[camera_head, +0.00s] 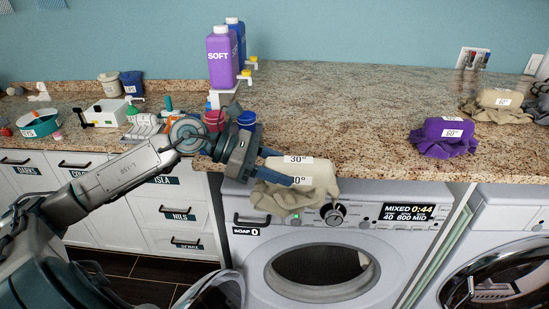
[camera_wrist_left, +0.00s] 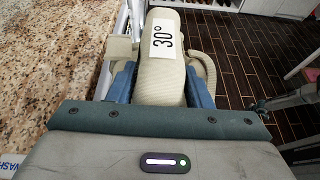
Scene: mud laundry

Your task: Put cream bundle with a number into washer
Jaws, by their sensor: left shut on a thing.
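My left gripper (camera_head: 280,170) is shut on the cream bundle (camera_head: 272,200), which carries white labels reading 30°. It holds the bundle at the front edge of the counter, in front of the washer's control panel. In the left wrist view the bundle (camera_wrist_left: 163,82) sits between the blue fingers (camera_wrist_left: 162,85), its label facing up.
A purple bundle (camera_head: 446,138) labelled 60° and a beige bundle (camera_head: 497,100) lie on the counter (camera_head: 350,110) to the right. Purple and blue bottles (camera_head: 221,58) stand behind my left arm. A second machine (camera_head: 505,265) is at the right. The middle of the counter is clear.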

